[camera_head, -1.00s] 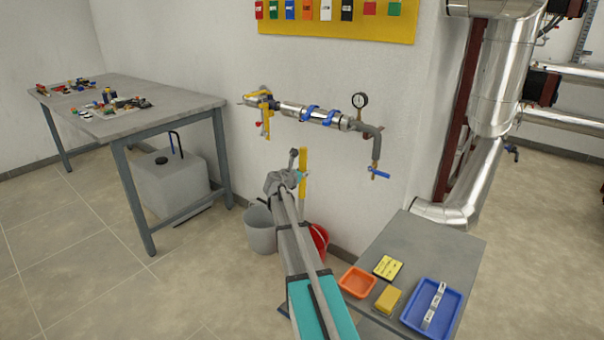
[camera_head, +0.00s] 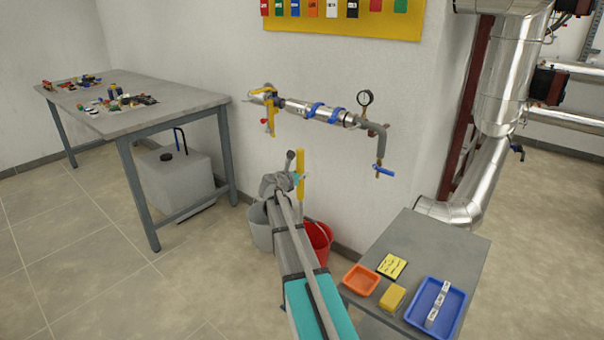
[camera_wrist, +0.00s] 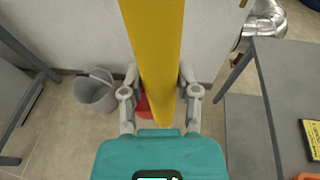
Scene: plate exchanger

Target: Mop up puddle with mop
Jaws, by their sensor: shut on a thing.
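The mop shows as a yellow handle (camera_head: 300,176) standing nearly upright near the wall, beyond my arm. In the wrist view the handle (camera_wrist: 157,50) runs from the top edge down between my fingers. My gripper (camera_wrist: 161,88) has a finger on each side of the handle and is shut on it. In the head view my gripper (camera_head: 290,182) is partly hidden by my own arm. The mop's lower end is hidden in both views. I see no clear puddle on the floor in either view.
A grey bucket (camera_head: 259,232) and a red bucket (camera_head: 318,236) stand on the floor by the wall. A valve pipe (camera_head: 318,112) is on the wall above. A small table (camera_head: 430,237) with trays is at the right, a workbench (camera_head: 190,105) at the left. Open floor lies between.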

